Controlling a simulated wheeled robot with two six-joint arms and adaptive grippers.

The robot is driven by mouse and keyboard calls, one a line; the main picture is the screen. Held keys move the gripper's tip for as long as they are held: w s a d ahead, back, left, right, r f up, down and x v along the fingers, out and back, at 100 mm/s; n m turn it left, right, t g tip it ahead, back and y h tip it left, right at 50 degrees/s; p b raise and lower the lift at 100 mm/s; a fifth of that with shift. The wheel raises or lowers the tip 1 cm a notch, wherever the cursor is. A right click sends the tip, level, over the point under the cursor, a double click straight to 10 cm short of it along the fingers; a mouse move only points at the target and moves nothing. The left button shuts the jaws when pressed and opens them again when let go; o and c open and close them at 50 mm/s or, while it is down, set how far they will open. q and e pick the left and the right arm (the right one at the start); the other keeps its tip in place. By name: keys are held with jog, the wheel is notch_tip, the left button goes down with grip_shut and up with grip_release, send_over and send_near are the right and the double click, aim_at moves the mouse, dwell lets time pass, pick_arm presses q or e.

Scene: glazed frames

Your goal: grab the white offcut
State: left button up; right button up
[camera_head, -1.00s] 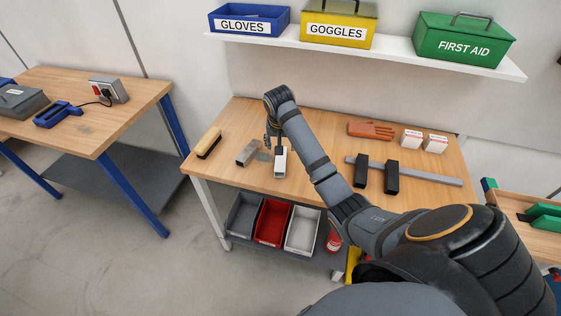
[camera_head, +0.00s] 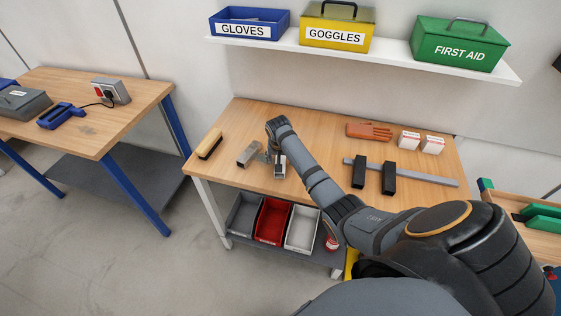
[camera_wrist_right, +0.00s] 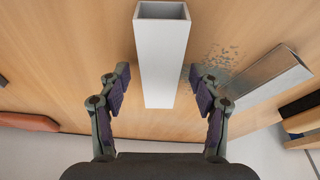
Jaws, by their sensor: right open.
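The white offcut (camera_head: 281,171) is a pale, hollow rectangular tube on the wooden workbench (camera_head: 310,185). In the right wrist view, the white offcut (camera_wrist_right: 163,62) shows its open end at the top. My right gripper (camera_head: 272,157) is over it in the head view and partly hides it. In the wrist view my right gripper (camera_wrist_right: 158,82) is open, with one finger on each side of the offcut's near part. A gap shows on both sides. A bare grey metal offcut (camera_head: 248,153) lies just to the left. My left gripper is not in view.
A brush (camera_head: 209,144) lies at the bench's left. An orange glove (camera_head: 368,131), white boxes (camera_head: 409,140) and a metal bar (camera_head: 425,178) with black blocks lie right. Metal chips (camera_wrist_right: 222,62) lie beside the offcut. Bins, including a red one (camera_head: 271,220), stand below.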

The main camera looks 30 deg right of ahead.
jog(key=c, duration=1.3)
jog(key=shift+o, duration=0.2)
